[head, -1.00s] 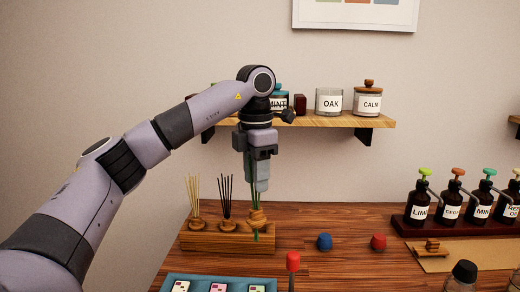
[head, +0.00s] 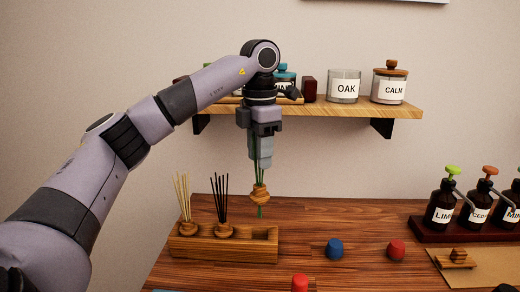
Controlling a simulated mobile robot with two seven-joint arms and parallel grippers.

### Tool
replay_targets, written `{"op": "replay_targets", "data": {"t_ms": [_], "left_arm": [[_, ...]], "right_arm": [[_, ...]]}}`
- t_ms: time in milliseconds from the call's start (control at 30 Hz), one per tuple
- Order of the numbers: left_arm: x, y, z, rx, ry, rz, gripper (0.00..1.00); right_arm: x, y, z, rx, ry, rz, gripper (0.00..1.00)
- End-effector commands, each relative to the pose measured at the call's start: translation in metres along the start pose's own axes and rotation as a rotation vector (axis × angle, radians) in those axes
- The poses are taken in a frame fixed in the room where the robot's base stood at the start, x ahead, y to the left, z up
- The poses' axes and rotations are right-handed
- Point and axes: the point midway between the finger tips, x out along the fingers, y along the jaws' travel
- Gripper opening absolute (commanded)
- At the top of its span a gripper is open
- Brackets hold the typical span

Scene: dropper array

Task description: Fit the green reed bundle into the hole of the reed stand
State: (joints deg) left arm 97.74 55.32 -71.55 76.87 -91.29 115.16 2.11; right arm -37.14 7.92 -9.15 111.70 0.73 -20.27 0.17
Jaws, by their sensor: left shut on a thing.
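My left gripper (head: 260,160) points down and is shut on the green reed bundle (head: 260,193). The bundle has green reeds, a wooden collar and a green tip below it. It hangs upright in the air, with its tip showing just above the right part of the wooden reed stand (head: 200,247). I cannot tell how far it is from the stand in depth. The stand holds a tan reed bundle (head: 183,197) at its left and a black one (head: 221,200) at its middle. The hole at its right end is not clearly visible. My right gripper is not in view.
A blue knob (head: 334,249), a darker red knob (head: 396,250) and a bright red top (head: 300,283) are to the right on the table. Dropper bottles (head: 441,204) stand in a dark rack at far right. A shelf (head: 390,112) with jars hangs behind the arm.

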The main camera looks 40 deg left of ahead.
Motion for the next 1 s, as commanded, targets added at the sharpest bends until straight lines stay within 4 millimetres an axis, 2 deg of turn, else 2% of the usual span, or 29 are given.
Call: {"op": "replay_targets", "data": {"t_ms": [267,733,1000], "left_arm": [[0.001,0.000,0.000,0.001,0.001,-0.003,0.12],[0.037,0.000,0.000,0.000,0.002,-0.003,0.12],[0.042,0.000,0.000,0.001,0.000,-0.003,0.12]], "right_arm": [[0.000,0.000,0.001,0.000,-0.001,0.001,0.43],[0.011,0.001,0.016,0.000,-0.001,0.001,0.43],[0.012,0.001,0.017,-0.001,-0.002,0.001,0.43]]}}
